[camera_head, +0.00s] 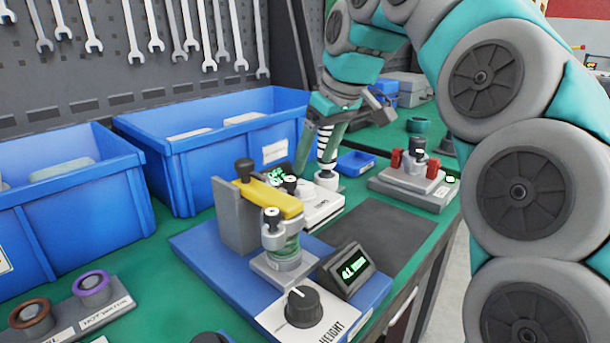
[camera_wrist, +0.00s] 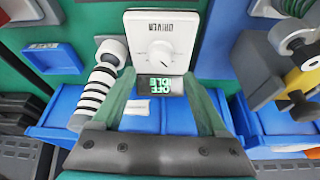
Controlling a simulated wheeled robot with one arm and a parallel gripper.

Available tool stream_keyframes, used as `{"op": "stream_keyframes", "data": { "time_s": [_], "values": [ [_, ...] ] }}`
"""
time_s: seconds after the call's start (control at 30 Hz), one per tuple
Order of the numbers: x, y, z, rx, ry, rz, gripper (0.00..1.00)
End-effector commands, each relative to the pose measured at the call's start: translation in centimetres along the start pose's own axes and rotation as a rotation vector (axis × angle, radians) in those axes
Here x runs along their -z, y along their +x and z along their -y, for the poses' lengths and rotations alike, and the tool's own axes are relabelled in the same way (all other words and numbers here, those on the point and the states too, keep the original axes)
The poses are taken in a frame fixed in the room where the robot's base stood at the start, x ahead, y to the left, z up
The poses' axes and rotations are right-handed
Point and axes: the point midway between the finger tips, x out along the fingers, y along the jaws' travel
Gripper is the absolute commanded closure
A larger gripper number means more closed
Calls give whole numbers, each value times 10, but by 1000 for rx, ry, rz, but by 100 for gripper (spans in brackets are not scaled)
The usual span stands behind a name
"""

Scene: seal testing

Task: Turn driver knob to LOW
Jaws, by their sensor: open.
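The driver box (camera_wrist: 180,22) is white and appears upside down in the wrist view, with its name printed on it. Its round pale knob (camera_wrist: 161,52) carries a small dark pointer mark. The driver display (camera_wrist: 160,85) reads OFF and IDLE in green. My gripper (camera_wrist: 158,77) is open and empty, its green fingers on either side of the display, and the knob shows just beyond the fingertips. In the head view the driver box (camera_head: 322,206) sits behind the yellow-armed fixture, which partly hides it, and my gripper is above and behind it.
A black-and-white striped post (camera_wrist: 95,96) stands close beside the driver box. The yellow-armed fixture (camera_head: 272,197) stands in front of it on a blue base. A black HEIGHT knob (camera_head: 303,306) and a display (camera_head: 347,270) are nearer. Blue bins (camera_head: 225,150) line the back.

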Motion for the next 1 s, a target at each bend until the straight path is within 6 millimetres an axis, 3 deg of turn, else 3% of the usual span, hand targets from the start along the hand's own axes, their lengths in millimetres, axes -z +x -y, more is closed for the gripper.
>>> {"op": "stream_keyframes", "data": {
  "time_s": [0.4,0.87,1.0],
  "values": [
    [0,51,1,1,0,2,24],
    [0,62,0,-1,0,-1,24],
    [0,62,0,-1,0,-1,39]
  ]
}}
